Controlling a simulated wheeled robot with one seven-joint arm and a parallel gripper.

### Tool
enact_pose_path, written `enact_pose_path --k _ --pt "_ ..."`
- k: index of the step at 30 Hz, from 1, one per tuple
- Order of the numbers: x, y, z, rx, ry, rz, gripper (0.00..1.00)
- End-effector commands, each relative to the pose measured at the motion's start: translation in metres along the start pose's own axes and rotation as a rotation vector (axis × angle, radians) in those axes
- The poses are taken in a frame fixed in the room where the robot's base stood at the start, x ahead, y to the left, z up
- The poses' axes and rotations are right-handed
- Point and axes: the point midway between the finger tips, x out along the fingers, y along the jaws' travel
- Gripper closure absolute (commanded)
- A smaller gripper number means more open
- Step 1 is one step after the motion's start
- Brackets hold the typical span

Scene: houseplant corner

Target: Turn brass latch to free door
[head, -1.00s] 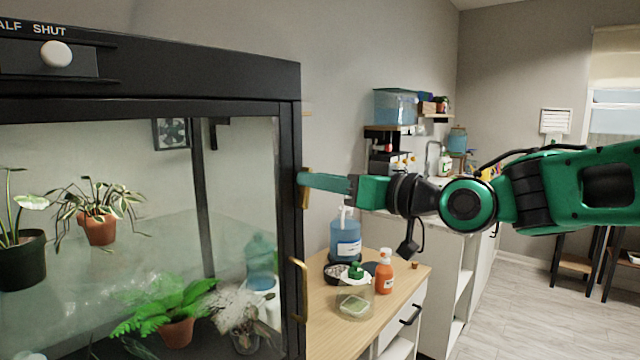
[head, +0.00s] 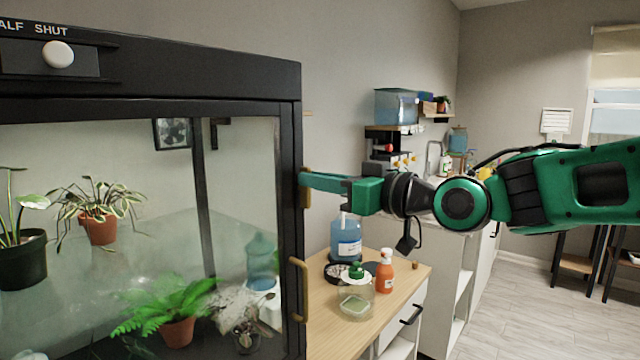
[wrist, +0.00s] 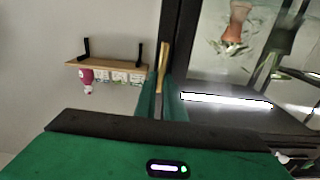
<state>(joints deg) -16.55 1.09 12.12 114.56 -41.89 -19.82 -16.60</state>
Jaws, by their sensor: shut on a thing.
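The brass latch (head: 306,196) is on the right edge of the black-framed glass cabinet's door (head: 291,230), above a brass pull handle (head: 299,290). It stands close to upright. My gripper (head: 304,181) reaches in from the right, its green fingers shut on the latch and hiding its middle. In the wrist view the brass latch (wrist: 164,58) sticks up between my green fingers (wrist: 162,100), beside the dark door frame. The door looks closed against its frame.
Potted plants, including a fern (head: 165,305), stand behind the glass. A white slider knob (head: 59,54) sits on the cabinet top. A wooden counter (head: 330,330) with a blue jug (head: 346,243) and an orange bottle (head: 384,272) lies below my arm.

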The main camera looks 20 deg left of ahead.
Motion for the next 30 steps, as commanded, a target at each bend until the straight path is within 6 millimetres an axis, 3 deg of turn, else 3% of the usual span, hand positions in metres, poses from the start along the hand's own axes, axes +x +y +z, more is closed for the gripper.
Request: enact_pose_path --k 11,12,14,23,30 --pt "-0.001 0.003 0.001 -0.035 -0.001 0.006 1.0" --pt "-0.001 0.003 0.001 -0.035 -0.001 0.006 0.81" --pt "-0.001 0.002 0.001 -0.035 -0.001 0.006 0.72" --pt "-0.002 0.001 0.0 -0.034 -0.001 0.003 0.72" --pt "-0.029 0.002 0.0 -0.034 -0.001 0.006 0.72"
